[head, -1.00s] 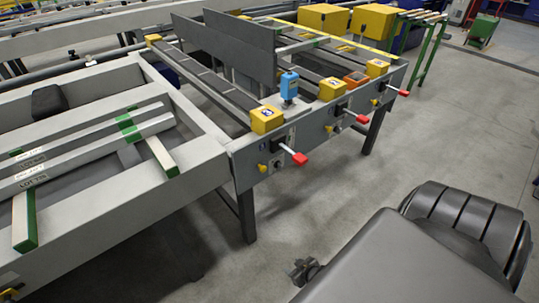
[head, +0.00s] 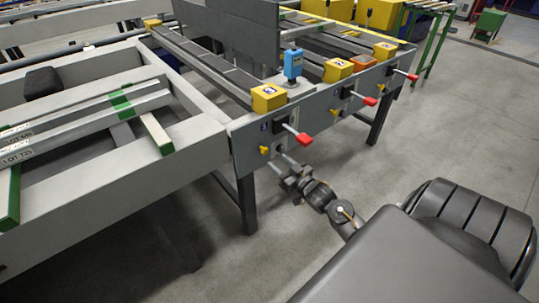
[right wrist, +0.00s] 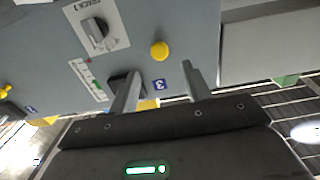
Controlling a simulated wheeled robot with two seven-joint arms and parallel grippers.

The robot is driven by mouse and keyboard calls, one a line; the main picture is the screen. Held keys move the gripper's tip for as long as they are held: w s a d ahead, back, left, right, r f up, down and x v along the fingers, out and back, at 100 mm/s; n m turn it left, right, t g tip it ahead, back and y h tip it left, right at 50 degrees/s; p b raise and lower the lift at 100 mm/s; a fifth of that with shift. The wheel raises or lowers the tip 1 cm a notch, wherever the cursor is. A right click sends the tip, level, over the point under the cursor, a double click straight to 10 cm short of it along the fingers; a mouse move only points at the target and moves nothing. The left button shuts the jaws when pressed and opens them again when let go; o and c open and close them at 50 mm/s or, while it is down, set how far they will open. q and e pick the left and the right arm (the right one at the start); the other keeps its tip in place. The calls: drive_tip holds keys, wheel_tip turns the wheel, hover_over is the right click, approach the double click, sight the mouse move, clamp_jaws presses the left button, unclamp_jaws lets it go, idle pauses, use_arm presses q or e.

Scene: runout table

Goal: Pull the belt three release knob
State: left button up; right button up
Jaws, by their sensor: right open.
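A small yellow knob (head: 264,150) sits on the grey front panel of the nearest belt station, under a blue number plate. In the right wrist view this yellow knob (right wrist: 160,50) stands out near a blue plate that appears to read 3 (right wrist: 160,84). My right gripper (head: 279,164) is open and empty, just in front of the panel, to the right of and below the knob. In the right wrist view its fingers (right wrist: 160,72) point at the panel, with the knob between and beyond their tips, apart from them. My left gripper is not in view.
A red-handled lever (head: 304,138) sticks out just above my right gripper. Similar yellow knobs (head: 335,115) and red levers (head: 370,101) belong to the farther stations. A grey rotary switch (right wrist: 94,32) is on the panel. The floor in front is clear.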

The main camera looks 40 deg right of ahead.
sight(266, 152)
drive_tip(key=w, duration=0.6)
drive_tip(key=shift+w, duration=0.15)
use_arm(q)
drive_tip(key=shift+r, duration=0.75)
